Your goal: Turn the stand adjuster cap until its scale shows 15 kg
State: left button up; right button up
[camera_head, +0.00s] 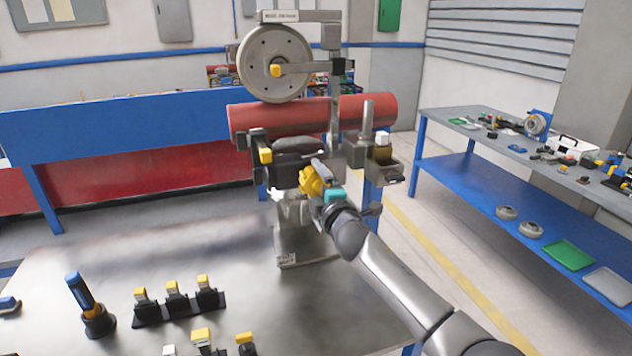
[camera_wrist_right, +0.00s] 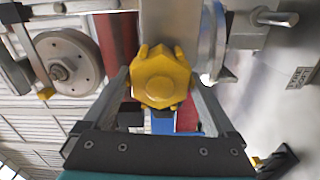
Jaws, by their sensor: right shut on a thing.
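The stand (camera_head: 303,245) rises from the grey table and carries a large grey wheel at its top. The stand adjuster cap is the yellow lobed knob (camera_head: 311,181) on the stand's front. It also shows in the right wrist view (camera_wrist_right: 161,78), facing the camera. My right gripper (camera_head: 318,190) is shut on the cap, with one finger on each side of it in the right wrist view (camera_wrist_right: 162,88). The scale and its reading cannot be made out in either view. My left gripper is in neither view.
The wheel (camera_head: 274,63) and a red cylinder (camera_head: 380,112) are above and behind the cap. Yellow-topped black pieces (camera_head: 172,300) and a blue-handled tool (camera_head: 84,300) stand on the table (camera_head: 240,285) at the front left. A blue side bench (camera_head: 530,205) is at the right.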

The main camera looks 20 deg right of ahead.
jog(key=shift+f+n, duration=0.1)
jog(key=shift+n, duration=0.2)
dwell(0.4)
jog(key=o, duration=1)
jog(key=shift+s, duration=0.1)
jog(key=s, duration=1.5)
jog(key=shift+d, duration=0.3)
